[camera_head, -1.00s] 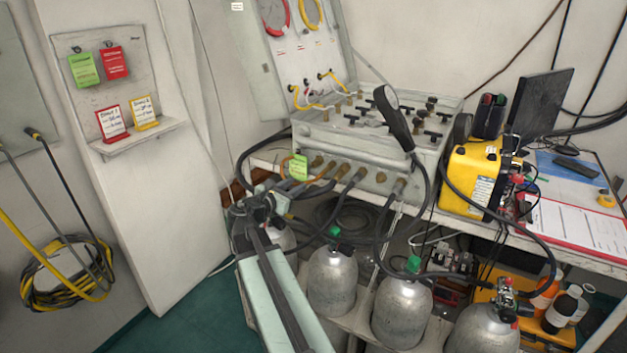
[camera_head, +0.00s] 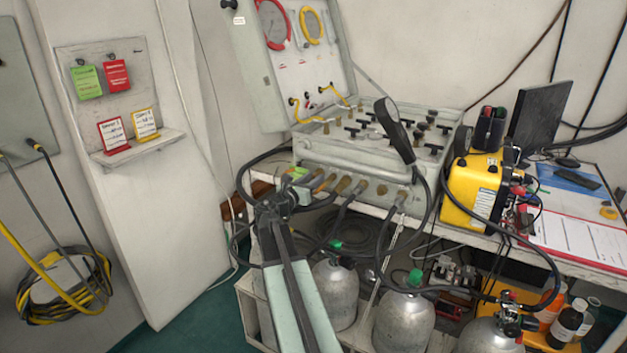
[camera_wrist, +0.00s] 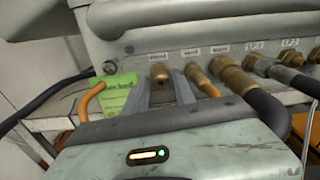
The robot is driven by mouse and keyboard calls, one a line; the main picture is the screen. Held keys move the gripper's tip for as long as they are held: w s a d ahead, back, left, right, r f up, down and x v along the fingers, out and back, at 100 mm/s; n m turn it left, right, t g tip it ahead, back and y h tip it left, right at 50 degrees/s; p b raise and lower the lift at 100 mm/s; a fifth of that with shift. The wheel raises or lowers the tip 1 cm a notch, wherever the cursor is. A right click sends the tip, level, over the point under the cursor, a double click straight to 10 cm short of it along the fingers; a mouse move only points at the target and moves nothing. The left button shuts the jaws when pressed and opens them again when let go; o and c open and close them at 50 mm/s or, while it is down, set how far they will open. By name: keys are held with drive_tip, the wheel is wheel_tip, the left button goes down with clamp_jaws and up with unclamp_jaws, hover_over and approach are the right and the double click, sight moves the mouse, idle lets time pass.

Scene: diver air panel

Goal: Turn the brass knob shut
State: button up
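The brass knob (camera_wrist: 160,73) shows in the wrist view on the front of the grey panel case (camera_wrist: 125,45), under a small label. My gripper (camera_wrist: 163,85) is in front of it, with a grey finger on each side of the knob. The fingers are apart; I cannot tell whether they touch the knob. In the head view my gripper (camera_head: 285,190) is at the left end of the case's row of fittings, and the knob cannot be made out clearly there.
A green tag (camera_wrist: 118,97) and an orange hose loop lie just left of my gripper. Brass hose fittings (camera_wrist: 228,72) with dark hoses crowd the right side. Grey cylinders (camera_head: 404,320) stand below the bench. A yellow case (camera_head: 473,190) is farther right.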

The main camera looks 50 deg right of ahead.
drive_tip(key=shift+c, duration=0.2)
clamp_jaws()
drive_tip(key=shift+m, duration=8.5)
